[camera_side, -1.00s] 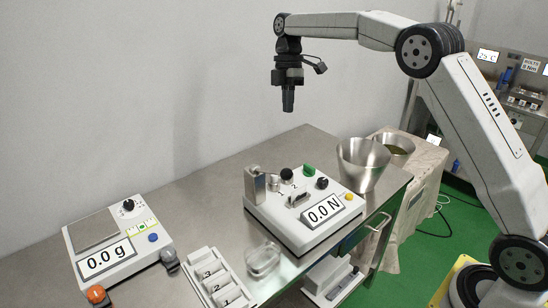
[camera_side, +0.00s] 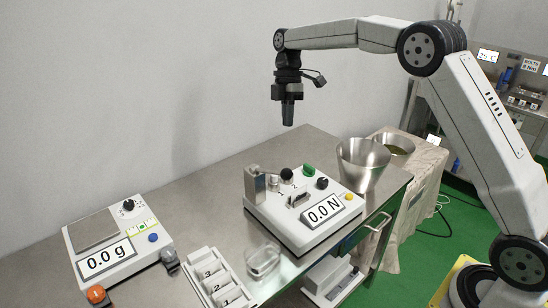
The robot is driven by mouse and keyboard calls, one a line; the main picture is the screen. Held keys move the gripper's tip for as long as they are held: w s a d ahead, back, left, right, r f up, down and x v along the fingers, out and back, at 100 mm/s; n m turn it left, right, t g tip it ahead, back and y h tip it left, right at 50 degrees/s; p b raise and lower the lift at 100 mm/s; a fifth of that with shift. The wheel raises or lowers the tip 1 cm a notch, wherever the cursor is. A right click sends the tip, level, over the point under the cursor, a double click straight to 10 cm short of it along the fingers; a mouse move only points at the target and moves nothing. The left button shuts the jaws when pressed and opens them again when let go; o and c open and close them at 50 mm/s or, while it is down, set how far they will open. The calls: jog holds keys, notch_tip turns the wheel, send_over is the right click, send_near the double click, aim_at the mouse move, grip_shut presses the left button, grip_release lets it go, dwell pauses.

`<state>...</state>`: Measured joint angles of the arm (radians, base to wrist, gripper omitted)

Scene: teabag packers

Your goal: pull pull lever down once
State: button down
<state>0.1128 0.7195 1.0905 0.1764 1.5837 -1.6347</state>
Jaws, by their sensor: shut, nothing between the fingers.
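The pull lever, a thin arm with a black ball knob (camera_side: 287,174), sits on top of the white tester box (camera_side: 268,222). The tester's display reads 0.0 N. A metal post (camera_side: 255,185) stands at the tester's left end, behind the lever. My gripper (camera_side: 288,122) points straight down in the air above the lever knob, clearly apart from it. Its dark fingers are together and hold nothing.
A green knob (camera_side: 309,170) and a dark knob (camera_side: 322,183) sit close to the right of the lever. A metal funnel-shaped bucket (camera_side: 362,165) stands right of the tester. A scale (camera_side: 117,243) reading 0.0 g, a numbered tray (camera_side: 218,278) and a clear dish (camera_side: 263,260) lie left.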

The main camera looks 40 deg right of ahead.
jog(key=x, duration=1)
jog(key=shift+s+f, duration=0.1)
jog(key=shift+f, duration=0.2)
